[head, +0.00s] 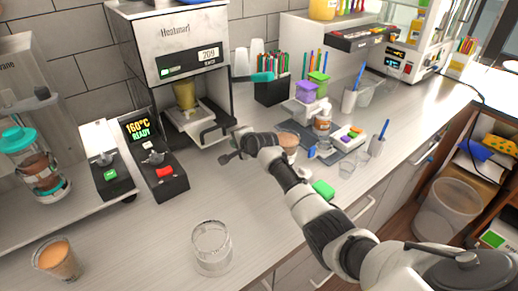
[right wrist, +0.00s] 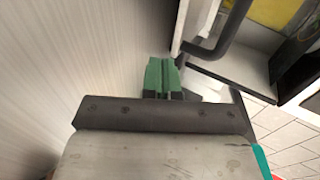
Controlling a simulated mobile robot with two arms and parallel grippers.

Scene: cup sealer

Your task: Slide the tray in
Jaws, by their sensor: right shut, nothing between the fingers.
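The cup sealer (head: 180,45) stands against the tiled wall, its display reading 709. Its tray (head: 203,124) sticks out at the front, with a yellow cup (head: 185,95) seated in it. The tray has a dark handle at its front, which shows in the right wrist view (right wrist: 226,36). My right gripper (head: 226,158) is shut and empty, just in front of the tray handle. Its green fingertips (right wrist: 162,76) point toward the handle in the right wrist view; I cannot tell if they touch it. My left gripper is not in view.
A control box (head: 152,155) reading 160°C READY stands left of the tray. An empty clear cup (head: 211,247) and a filled cup (head: 58,260) stand on the front counter. Several small items crowd the right counter.

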